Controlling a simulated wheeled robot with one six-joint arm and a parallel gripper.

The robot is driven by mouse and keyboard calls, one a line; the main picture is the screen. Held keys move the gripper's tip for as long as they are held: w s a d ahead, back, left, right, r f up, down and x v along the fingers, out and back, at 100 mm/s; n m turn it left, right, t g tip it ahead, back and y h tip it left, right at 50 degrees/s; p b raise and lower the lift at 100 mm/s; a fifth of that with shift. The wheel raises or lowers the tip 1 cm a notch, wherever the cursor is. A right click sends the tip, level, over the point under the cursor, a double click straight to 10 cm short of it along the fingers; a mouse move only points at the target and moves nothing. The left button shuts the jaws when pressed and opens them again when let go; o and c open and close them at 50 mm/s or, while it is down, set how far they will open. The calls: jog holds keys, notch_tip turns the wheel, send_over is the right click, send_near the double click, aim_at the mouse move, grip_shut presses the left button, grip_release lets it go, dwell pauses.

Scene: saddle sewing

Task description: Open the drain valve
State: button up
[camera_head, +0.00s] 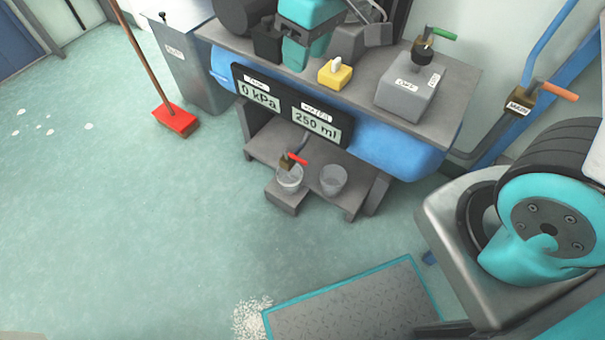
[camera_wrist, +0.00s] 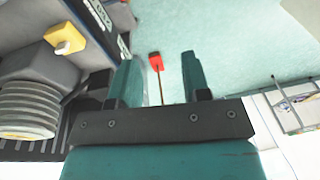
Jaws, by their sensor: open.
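The drain valve (camera_head: 288,161) is a small brass valve below the display in the head view. Its red lever (camera_head: 298,158) points right and slightly down. It sits right above a clear cup (camera_head: 289,179) on a small grey block. My gripper (camera_wrist: 159,62) shows in the wrist view with its two teal fingers apart and nothing between them. Beyond the fingers lies the floor. The drain valve is not visible in the wrist view, and my gripper is away from it. The display (camera_head: 293,108) reads 0 kPa and 250 ml.
A second clear cup (camera_head: 333,180) stands on the lower shelf. A green-handled valve (camera_head: 430,42) tops a grey box, and an orange-handled valve (camera_head: 540,91) is at the right. A yellow block (camera_head: 335,74) lies on the bench.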

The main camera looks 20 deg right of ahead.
aim_at(301, 160)
jog(key=w+d+f+h+b, duration=0.1)
jog(key=w+f+b, duration=0.4)
jog(key=f, duration=1.2)
jog(key=w+d+f+h+b, duration=0.1)
jog(key=w+f+b, duration=0.4)
jog(key=f+b, duration=0.6)
jog(key=w+d+f+h+b, duration=0.1)
jog(key=w+f+b, duration=0.4)
jog(key=f, duration=1.9)
jog(key=shift+w+d+h+b, duration=0.25)
jog(key=shift+d+b, duration=0.35)
jog(key=shift+b, duration=1.1)
jog(key=shift+s, duration=0.1)
grip_shut()
